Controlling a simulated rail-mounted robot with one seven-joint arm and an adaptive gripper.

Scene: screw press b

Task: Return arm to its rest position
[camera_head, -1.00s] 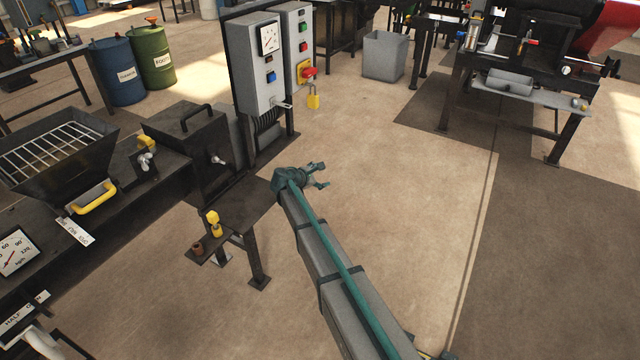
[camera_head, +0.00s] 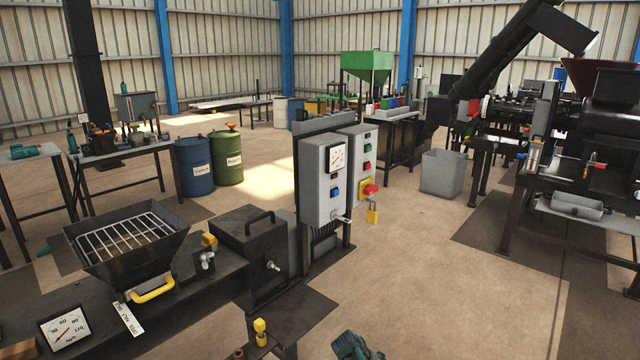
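My arm's teal end with my gripper (camera_head: 357,346) just shows at the bottom edge, right of the small dark side table (camera_head: 300,312). Most of it is cut off by the frame. I cannot make out the fingers well enough to tell open from shut, and I see nothing held. The rest of my arm is out of view.
The press bench with a black hopper (camera_head: 135,245) stands at the left. A grey control cabinet (camera_head: 322,185) with a yellow padlock (camera_head: 372,213) stands behind the side table. Open floor (camera_head: 450,270) lies to the right, before the machine (camera_head: 590,160).

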